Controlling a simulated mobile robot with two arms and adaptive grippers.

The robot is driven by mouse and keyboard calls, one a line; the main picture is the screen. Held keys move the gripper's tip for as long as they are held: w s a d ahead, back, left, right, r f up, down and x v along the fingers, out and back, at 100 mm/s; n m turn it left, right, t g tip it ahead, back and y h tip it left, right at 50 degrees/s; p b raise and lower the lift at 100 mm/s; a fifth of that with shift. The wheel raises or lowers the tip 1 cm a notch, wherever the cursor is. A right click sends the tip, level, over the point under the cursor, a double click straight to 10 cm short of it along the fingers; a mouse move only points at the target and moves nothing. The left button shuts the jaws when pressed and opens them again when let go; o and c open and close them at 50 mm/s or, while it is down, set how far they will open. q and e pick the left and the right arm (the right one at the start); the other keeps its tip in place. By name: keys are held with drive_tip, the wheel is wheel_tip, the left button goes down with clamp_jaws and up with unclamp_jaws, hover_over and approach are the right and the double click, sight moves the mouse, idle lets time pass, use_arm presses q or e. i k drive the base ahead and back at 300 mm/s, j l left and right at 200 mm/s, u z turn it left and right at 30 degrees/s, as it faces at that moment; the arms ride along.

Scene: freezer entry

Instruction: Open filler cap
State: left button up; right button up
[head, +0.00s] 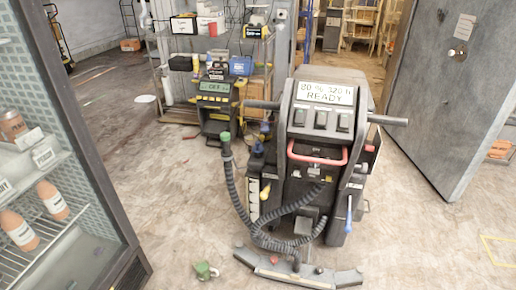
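A dark grey walk-behind floor machine (320,150) stands upright in the middle of the head view. Its display (325,92) reads "READY", and a red bar handle (317,152) sits below. A corrugated hose (236,190) with a green end (224,137) stands up at its left. A small blue part (265,127) and a yellow part (265,192) show on the machine's left side. I cannot tell which part is the filler cap, or whether it is open or shut. Neither of my grippers is in view.
A glass-fronted cabinet with bottles (48,199) stands at the left. A yellow-black charger (216,105) and a loaded shelf (180,50) stand behind. A grey door (440,95) is at the right. A green object (205,271) lies on the floor. Floor at front right is mostly clear.

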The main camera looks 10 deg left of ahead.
sight(258, 148)
drive_tip(key=i+j, duration=0.55)
drive_tip(key=j, duration=0.25)
drive_tip(key=i+j, duration=0.3)
drive_tip(key=j, duration=0.1)
